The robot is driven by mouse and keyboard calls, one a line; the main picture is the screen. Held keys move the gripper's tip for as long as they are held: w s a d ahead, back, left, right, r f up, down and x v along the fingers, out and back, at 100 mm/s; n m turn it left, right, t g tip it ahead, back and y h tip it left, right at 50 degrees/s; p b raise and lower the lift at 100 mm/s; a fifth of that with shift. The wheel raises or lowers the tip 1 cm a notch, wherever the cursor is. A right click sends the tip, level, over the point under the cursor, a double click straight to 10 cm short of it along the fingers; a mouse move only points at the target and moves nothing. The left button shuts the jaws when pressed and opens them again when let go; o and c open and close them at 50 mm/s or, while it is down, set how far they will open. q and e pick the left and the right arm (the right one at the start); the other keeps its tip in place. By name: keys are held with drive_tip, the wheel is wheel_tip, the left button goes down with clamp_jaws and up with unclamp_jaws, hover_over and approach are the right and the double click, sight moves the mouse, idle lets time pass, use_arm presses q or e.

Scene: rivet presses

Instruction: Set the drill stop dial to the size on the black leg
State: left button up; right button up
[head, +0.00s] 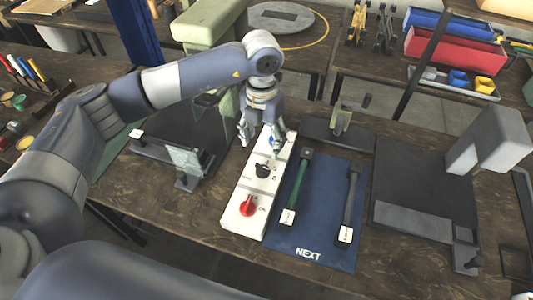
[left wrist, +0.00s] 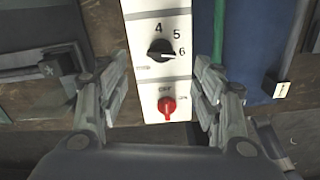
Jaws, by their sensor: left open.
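A white panel (head: 233,212) carries a black dial (head: 263,170) and a red knob (head: 247,206). In the left wrist view the black dial (left wrist: 160,50) has the numbers 4, 5 and 6 around it, and its light mark lies on the right, near the 6. The red knob (left wrist: 167,106) is below it, under a small OFF label. The black leg (head: 350,200) lies on the blue mat; the print on its white tag (head: 345,234) is too small to read. My left gripper (head: 260,138) is open and empty above the panel's far part, beyond the black dial. My right gripper is out of view.
A green leg (head: 298,185) with a tag lies beside the panel on the blue mat (head: 315,235), marked NEXT. A dark press base with a clear plate (head: 185,158) stands left. A grey press (head: 490,140) stands right.

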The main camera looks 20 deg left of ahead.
use_arm(q)
drive_tip(key=p, duration=0.2)
hover_over(263, 166)
drive_tip(key=f, duration=0.5)
drive_tip(key=shift+s+f, duration=0.25)
drive_tip(key=shift+s, duration=0.05)
drive_tip(key=f, duration=0.3)
drive_tip(key=shift+w, duration=0.2)
drive_tip(key=shift+f, duration=0.75)
drive_tip(key=shift+c, duration=0.6)
drive_tip(key=c, duration=0.9)
drive_tip(key=shift+c, duration=0.2)
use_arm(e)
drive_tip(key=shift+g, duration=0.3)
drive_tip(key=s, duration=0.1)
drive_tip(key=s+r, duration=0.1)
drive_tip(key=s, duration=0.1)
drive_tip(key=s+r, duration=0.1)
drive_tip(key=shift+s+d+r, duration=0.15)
